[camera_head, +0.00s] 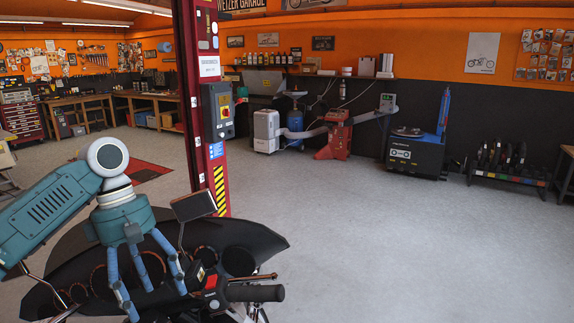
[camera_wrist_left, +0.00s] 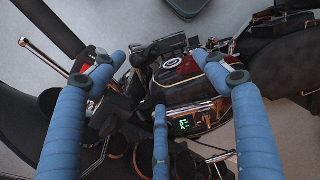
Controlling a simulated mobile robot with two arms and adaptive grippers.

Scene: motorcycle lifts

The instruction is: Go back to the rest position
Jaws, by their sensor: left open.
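My left gripper (camera_head: 150,285) has blue fingers and hangs over the front of a dark motorcycle (camera_head: 240,240) at the lower left of the head view. Its fingers are spread apart with nothing between them. In the left wrist view the open fingers (camera_wrist_left: 160,110) frame the handlebar area, with a red-and-black tank part and a small lit green display (camera_wrist_left: 185,123) below. I cannot tell whether any finger touches the motorcycle. A handlebar grip (camera_head: 255,293) and a mirror (camera_head: 194,205) lie close to the right of the gripper. My right gripper is not in view.
A red lift column (camera_head: 215,110) stands just behind the motorcycle. Workbenches (camera_head: 160,100) line the back left. A blue-and-black tyre machine (camera_head: 415,150) and a tyre rack (camera_head: 505,175) stand along the back wall. The grey floor (camera_head: 400,250) at right is clear.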

